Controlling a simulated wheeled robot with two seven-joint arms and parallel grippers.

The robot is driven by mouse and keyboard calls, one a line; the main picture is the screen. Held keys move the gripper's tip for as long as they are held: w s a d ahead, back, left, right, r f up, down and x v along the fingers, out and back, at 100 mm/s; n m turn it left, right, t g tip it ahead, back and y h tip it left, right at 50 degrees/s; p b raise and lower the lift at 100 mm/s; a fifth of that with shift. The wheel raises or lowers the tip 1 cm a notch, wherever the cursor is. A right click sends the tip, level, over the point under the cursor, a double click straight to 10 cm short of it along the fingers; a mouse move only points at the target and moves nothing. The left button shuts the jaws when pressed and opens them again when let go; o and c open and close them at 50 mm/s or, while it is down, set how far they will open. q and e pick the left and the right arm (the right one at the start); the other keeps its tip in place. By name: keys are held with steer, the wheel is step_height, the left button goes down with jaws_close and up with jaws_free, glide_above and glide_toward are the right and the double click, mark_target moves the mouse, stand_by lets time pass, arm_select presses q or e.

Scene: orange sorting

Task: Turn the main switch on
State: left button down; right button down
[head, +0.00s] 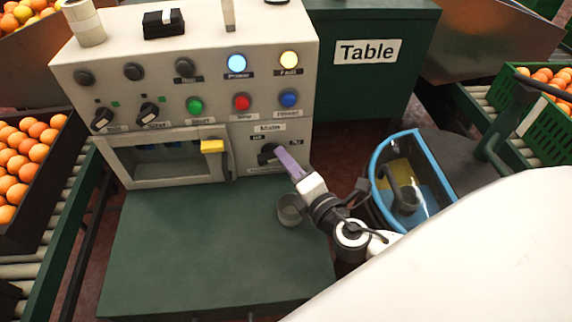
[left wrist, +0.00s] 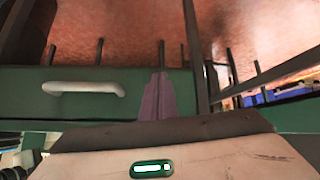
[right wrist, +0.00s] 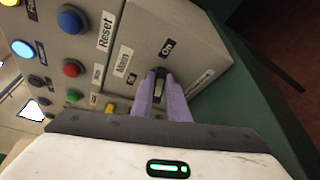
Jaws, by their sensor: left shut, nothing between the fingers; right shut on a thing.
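The main switch (head: 267,154) is a dark rotary knob at the lower right of the machine's control panel (head: 222,83), under the "Main" label. In the right wrist view its grey handle (right wrist: 159,87) lies between my purple fingers, with the "On" label beyond it and "Off" at its left. My right gripper (head: 285,160) is shut on this handle. The handle runs along the fingers, roughly toward "On"; its exact angle is partly hidden by them. My left gripper (left wrist: 156,97) is shut and empty, before a green surface with a pale handle (left wrist: 83,88); it is outside the head view.
Lit blue (head: 237,64) and yellow (head: 289,61) lamps and several buttons sit above the switch. A grey cup (head: 290,210) stands on the green surface below. A blue-rimmed bin (head: 377,160) is close by at right.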

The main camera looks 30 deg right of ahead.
stand_by(0.4)
steer(key=c, duration=1.7)
jaws_free()
steer(key=s, duration=0.3)
steer(key=s+r, duration=0.1)
steer(key=s, duration=0.6)
steer(key=shift+s+a+r+b, duration=0.15)
steer(key=shift+a+b, duration=0.15)
steer(key=shift+a, duration=0.05)
